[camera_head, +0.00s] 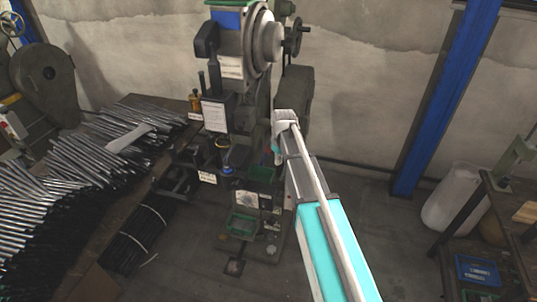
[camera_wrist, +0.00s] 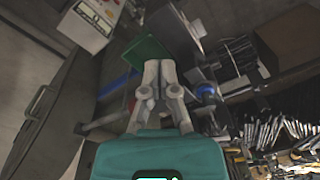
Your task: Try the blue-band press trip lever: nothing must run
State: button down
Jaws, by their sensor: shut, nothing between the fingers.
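The press with a blue band (camera_head: 226,20) stands at the centre back in the head view, with a flywheel on its right side. My arm reaches up to its right side, and my gripper is mostly hidden there. In the wrist view my gripper (camera_wrist: 158,70) is shut and empty, its fingers over the edge of a green tray (camera_wrist: 145,48). A blue round part (camera_wrist: 206,90) is right of the fingers, and a grey bar (camera_wrist: 105,122) is to their left. I cannot tell which part is the trip lever, or whether the gripper touches anything.
A bench with heaped metal rods (camera_head: 60,185) is at the left. A green bin (camera_head: 242,224) sits low on the press. A blue post (camera_head: 440,100), a white container (camera_head: 453,198) and another bench with a blue crate (camera_head: 478,271) are at the right. Floor shows between.

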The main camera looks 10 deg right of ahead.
jog(key=s+f+m+b, duration=0.2)
jog(key=s+f+b, duration=0.1)
jog(key=s, duration=0.4)
jog(key=s+d+f+m+b, duration=0.1)
jog(key=s+f+m+b, duration=0.1)
jog(key=s+f+b, duration=0.2)
jog(key=s+d+f+m+b, duration=0.1)
jog(key=s+f+b, duration=0.3)
jog(key=s, duration=0.6)
jog(key=shift+s+d+f+m+g+h, duration=0.15)
jog(key=shift+s+f+m+g+h, duration=0.2)
jog(key=shift+f+m, duration=0.15)
jog(key=shift+s, duration=0.1)
jog(key=shift+s, duration=0.25)
jog(key=shift+d, duration=0.15)
